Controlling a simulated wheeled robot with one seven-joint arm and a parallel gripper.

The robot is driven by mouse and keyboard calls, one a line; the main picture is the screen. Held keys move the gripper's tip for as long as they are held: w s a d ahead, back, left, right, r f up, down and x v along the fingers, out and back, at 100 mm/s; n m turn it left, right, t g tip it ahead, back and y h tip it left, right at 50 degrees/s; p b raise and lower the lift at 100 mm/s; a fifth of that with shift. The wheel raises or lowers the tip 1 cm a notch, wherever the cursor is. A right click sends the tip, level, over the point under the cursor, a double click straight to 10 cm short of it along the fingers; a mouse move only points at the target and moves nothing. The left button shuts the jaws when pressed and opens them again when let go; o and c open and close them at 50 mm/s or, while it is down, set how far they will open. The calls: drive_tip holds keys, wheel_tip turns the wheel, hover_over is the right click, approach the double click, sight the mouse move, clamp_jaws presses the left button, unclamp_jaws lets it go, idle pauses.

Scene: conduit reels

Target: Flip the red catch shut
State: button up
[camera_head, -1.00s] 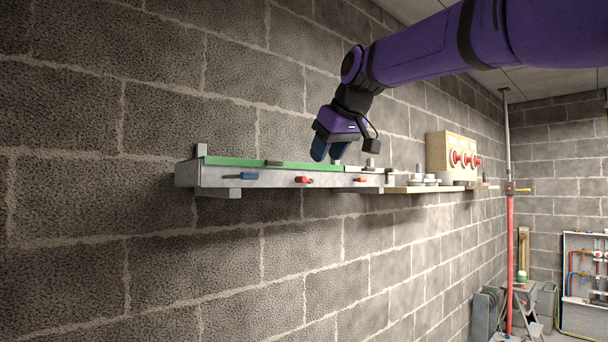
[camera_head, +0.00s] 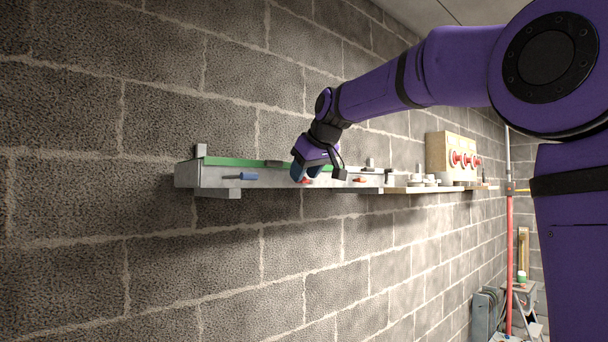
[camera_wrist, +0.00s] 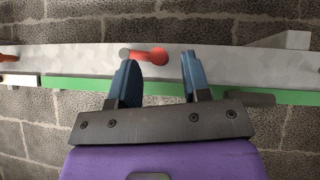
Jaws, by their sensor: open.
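The red catch (camera_wrist: 150,55) sits on the front face of a long grey metal trunking (camera_wrist: 225,62) fixed to the block wall. In the wrist view its red lever lies sideways from a grey round pivot. My gripper (camera_wrist: 160,72) is open, its two blue fingers pointing at the trunking. The left finger's tip is just below the catch; the right finger is to the right of the lever's end. I cannot tell whether a finger touches it. In the head view the catch (camera_head: 307,181) is partly hidden by my gripper (camera_head: 304,175). A green lid strip (camera_head: 240,162) runs along the trunking's top.
A blue catch (camera_head: 242,177) is left on the trunking, an orange catch (camera_head: 361,180) right. Grey brackets (camera_head: 201,151) stick up behind. A shelf (camera_head: 410,189) with white fittings and a box with red knobs (camera_head: 452,154) stand farther right. Space below is clear.

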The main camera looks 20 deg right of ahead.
drive_tip(key=shift+w+f, duration=0.3)
clamp_jaws()
drive_tip(key=w+d+r+m+g+y, duration=0.1)
drive_tip(key=d+m+y, duration=0.4)
drive_tip(key=y, duration=0.7)
drive_tip(key=shift+w+d+r+m+g+y, duration=0.35)
drive_tip(key=shift+r+m, duration=0.45)
drive_tip(key=shift+m, duration=0.6)
drive_tip(key=shift+d, duration=0.1)
